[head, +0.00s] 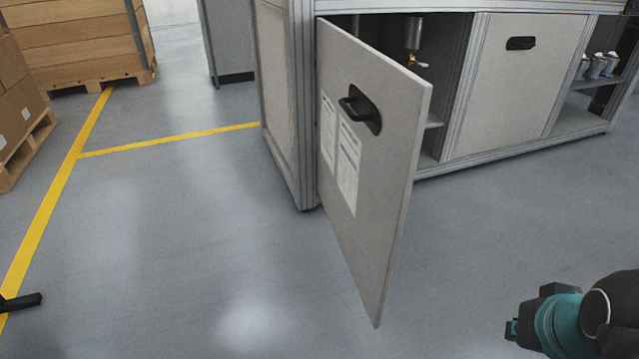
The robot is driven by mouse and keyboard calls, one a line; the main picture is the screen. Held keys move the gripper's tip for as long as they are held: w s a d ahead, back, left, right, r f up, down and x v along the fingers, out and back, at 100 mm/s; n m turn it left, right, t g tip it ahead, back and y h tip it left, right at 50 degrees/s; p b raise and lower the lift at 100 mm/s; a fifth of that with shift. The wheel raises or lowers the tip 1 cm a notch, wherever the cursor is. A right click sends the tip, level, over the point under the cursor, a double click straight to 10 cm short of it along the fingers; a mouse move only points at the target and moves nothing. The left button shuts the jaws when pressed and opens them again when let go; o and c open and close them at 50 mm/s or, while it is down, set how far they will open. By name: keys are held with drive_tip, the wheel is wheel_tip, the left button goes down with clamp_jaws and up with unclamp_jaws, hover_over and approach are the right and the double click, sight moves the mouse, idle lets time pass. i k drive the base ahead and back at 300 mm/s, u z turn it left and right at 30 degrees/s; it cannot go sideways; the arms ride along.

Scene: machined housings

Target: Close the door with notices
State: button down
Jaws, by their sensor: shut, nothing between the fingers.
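The door with notices (385,190) is a light grey panel on the left front of a framed cabinet. It stands open, swung out toward me, with its left edge at the corner post and its free edge at the right. Two white notice sheets (348,165) are on its face, below and left of a black handle (360,108). My gripper (512,329) is at the lower right, pointing left. It looks shut and empty, apart from the door and to the right of its free edge. Its fingers are small and hard to make out.
The cabinet's right door (515,85) is closed. Between the doors, the opening shows a metal cylinder with a brass fitting (414,45). Metal parts (597,65) sit on a shelf at far right. Pallets and boxes (80,40) stand upper left. The floor around the door is clear.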

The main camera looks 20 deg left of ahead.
sight(373, 110)
drive_tip(key=u, duration=0.85)
drive_tip(key=i, duration=1)
